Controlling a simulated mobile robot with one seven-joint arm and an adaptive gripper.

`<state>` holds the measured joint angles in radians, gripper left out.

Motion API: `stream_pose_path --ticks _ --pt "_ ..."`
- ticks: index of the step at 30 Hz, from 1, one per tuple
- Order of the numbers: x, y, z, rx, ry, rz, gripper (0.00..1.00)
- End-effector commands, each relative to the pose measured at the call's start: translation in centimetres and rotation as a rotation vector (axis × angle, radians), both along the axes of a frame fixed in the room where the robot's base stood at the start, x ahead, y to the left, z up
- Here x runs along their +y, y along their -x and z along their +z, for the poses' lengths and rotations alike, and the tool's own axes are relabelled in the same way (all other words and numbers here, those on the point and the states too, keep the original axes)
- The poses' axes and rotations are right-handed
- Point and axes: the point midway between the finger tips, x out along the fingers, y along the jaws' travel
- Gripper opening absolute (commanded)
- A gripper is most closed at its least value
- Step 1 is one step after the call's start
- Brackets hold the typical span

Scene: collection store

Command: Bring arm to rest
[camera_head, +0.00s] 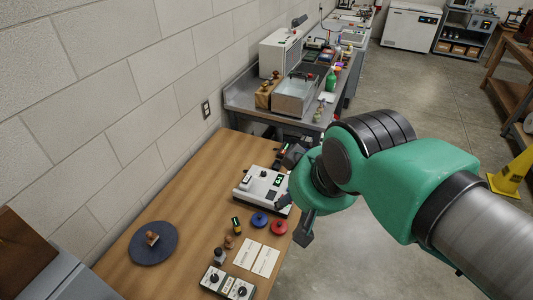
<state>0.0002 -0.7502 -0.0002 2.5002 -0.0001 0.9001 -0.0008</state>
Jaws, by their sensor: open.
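My arm reaches in from the right in green and grey, with its wrist over the right edge of the wooden table (190,190). My gripper (293,203) is open, with dark fingers spread beside the grey-white instrument box (258,188). One finger points down past the table's right edge; the other is partly hidden by the wrist. I see nothing held between the fingers. I cannot tell whether the gripper touches the box.
The table bears a dark round mat (146,252) with a small brown object, blue (259,219) and red (279,227) discs, white cards (257,258) and a knobbed box (227,284). A grey bench (241,96) stands behind. A yellow floor sign (513,174) stands right. Floor between is clear.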

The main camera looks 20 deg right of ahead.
Motion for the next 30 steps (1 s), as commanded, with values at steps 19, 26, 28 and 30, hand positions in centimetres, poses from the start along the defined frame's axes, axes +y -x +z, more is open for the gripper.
stream_pose_path --ticks 19,26,28,30 --pt "0.0 0.0 -2.4 0.000 0.000 -0.001 0.43" --pt "0.0 0.0 -2.4 0.000 0.000 -0.001 0.43" --pt "0.0 0.0 -2.4 0.000 0.000 -0.001 0.43" --pt "0.0 0.0 -2.4 0.000 0.000 -0.001 0.43"
